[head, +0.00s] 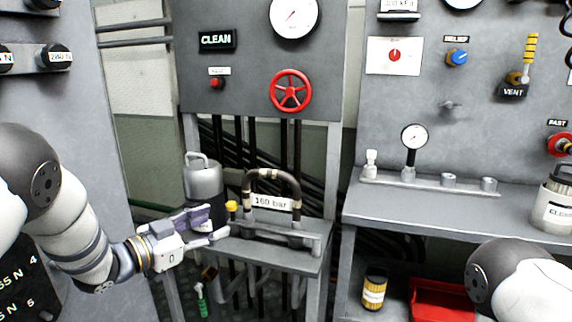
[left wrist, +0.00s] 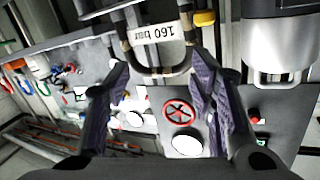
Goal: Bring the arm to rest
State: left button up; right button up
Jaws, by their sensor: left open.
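My left gripper (head: 212,226) is open and empty in the head view, in front of the small grey shelf. Its two dark, ridged fingers stand apart in the left wrist view (left wrist: 160,95), with nothing between them. My left arm (head: 75,230) comes in from the left and reaches toward the shelf. The hose loop (head: 272,176) with the "160 bar" label is right of the gripper, apart from it. My right arm (head: 520,285) shows only in part at the lower right; its gripper is out of view.
A grey metal canister (head: 203,180) stands just behind the left gripper. A yellow knob (head: 231,207) is close to its fingertips. A red handwheel (head: 291,91) is on the panel above. On the right are a bench (head: 440,208), a red bin (head: 440,302) and a labelled canister (head: 556,200).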

pick_arm(q)
jog(key=s+a+f+n+g+y, duration=0.3)
jog(key=s+f+n+y, duration=0.1)
jog(key=s+f, duration=0.8)
jog(key=s+a+f+n+g+y, duration=0.2)
jog(key=s+f+n+g+y, duration=0.15)
jog(key=s+f, duration=0.85)
jog(key=s+f+n+g+y, duration=0.1)
jog(key=s+g, duration=0.3)
jog(key=s, duration=1)
jog(key=s+f+n+g+y, duration=0.2)
jog(key=s+f+g, duration=0.2)
jog(key=s, duration=1)
jog(key=shift+s+a+g, duration=0.25)
jog(key=shift+a+g, duration=0.1)
jog(key=shift+a, duration=0.05)
